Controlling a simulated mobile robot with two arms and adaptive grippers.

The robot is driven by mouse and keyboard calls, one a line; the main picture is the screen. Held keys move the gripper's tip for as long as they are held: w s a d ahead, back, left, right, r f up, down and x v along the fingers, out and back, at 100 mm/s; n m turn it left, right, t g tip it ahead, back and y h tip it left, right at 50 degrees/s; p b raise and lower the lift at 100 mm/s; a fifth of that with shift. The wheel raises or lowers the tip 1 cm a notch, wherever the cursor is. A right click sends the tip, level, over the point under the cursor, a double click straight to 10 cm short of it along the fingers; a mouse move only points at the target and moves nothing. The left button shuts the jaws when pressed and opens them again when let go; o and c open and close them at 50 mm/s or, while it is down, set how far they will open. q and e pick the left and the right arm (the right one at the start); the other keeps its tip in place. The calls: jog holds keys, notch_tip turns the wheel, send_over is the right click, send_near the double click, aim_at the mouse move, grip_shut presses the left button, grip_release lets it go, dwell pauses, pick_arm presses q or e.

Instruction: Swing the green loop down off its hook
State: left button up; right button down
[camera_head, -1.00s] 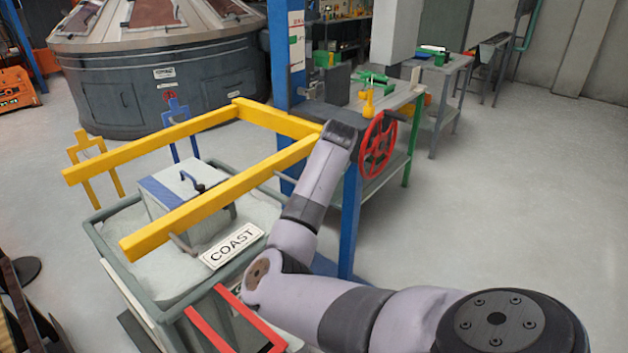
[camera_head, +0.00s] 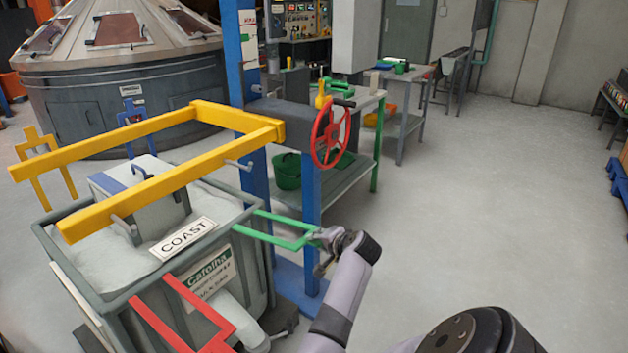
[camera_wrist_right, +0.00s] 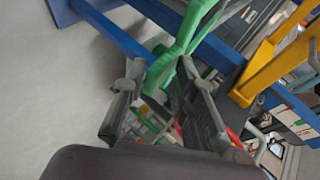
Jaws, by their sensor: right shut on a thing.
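The green loop (camera_head: 262,238), a flat open frame, sticks out to the right from the far right side of the grey bin (camera_head: 75,268). It lies roughly level, below and clear of the grey peg (camera_head: 240,165) on the yellow fork frame. My right gripper (camera_head: 322,240) is shut on the loop's outer end. In the right wrist view, the green loop (camera_wrist_right: 183,40) runs between the fingers of my right gripper (camera_wrist_right: 163,80). Whether the loop touches any hook is unclear. My left gripper is out of view.
The yellow fork frame (camera_head: 170,180) spans above the bin. A red loop (camera_head: 200,310) hangs at the near side. A blue post (camera_head: 312,215) and red handwheel (camera_head: 330,133) stand close behind my right gripper. The floor to the right is clear.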

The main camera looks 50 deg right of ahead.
notch_tip(320, 180, down, 6)
jog(key=b, duration=0.1)
jog(key=shift+f+b, duration=0.2)
jog(key=shift+b, duration=0.15)
jog(key=shift+a+r, duration=0.1)
jog(key=c, duration=1.7)
grip_release()
jog(key=shift+w, duration=0.3)
jog(key=shift+s, duration=0.1)
